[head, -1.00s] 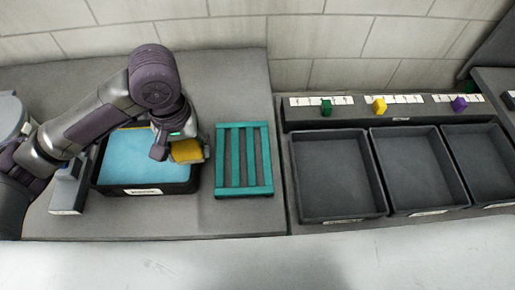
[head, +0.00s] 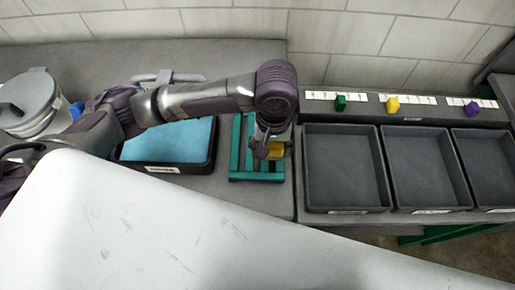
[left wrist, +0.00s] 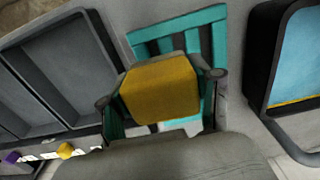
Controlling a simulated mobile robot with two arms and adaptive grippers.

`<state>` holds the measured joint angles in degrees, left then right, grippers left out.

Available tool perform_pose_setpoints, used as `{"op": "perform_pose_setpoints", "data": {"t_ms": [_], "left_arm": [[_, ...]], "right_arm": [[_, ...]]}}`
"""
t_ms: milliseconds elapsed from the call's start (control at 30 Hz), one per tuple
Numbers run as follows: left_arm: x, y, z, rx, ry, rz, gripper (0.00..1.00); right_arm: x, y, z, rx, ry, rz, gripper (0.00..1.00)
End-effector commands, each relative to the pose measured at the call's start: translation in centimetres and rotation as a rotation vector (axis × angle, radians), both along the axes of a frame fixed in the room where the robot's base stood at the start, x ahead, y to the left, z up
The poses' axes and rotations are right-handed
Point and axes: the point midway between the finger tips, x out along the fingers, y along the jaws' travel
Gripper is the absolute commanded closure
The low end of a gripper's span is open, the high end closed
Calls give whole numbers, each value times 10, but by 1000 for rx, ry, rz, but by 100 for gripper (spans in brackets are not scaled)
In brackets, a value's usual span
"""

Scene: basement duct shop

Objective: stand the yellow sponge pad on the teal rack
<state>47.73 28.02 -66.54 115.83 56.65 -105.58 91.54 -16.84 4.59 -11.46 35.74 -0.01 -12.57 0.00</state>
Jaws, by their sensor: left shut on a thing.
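The yellow sponge pad (left wrist: 160,88) is between the fingers of my left gripper (left wrist: 162,88) in the left wrist view. In the head view, the left gripper (head: 270,150) is over the right part of the teal rack, with only a small part of the yellow sponge pad (head: 276,147) showing. The teal rack (head: 236,150) is a slatted frame lying on the bench; it also shows behind the sponge in the left wrist view (left wrist: 183,25). I cannot tell whether the sponge touches the rack. My right gripper is not in view.
A black tub (head: 163,168) with a blue surface (head: 168,139) stands left of the rack. Dark empty trays (head: 345,211) stand to the right, below a ledge with green, yellow and purple knobs. A lidded pot (head: 28,95) is at far left. A pale surface fills the foreground.

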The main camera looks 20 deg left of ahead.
Motion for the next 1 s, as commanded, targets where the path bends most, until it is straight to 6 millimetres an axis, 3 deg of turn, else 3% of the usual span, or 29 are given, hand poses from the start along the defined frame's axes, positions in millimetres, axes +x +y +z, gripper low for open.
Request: {"op": "perform_pose_setpoints", "data": {"t_ms": [100,267,600,967,1000], "left_arm": [[4,23,-12,4,0,3,65],[7,36,-21,0,0,0,65],[7,37,-60,0,0,-2,65],[7,36,-64,-1,0,-3,65],[7,36,-65,-1,-1,-3,35]], "right_arm": [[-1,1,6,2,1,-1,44],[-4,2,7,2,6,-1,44],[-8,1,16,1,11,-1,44],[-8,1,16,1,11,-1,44],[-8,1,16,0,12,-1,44]]}}
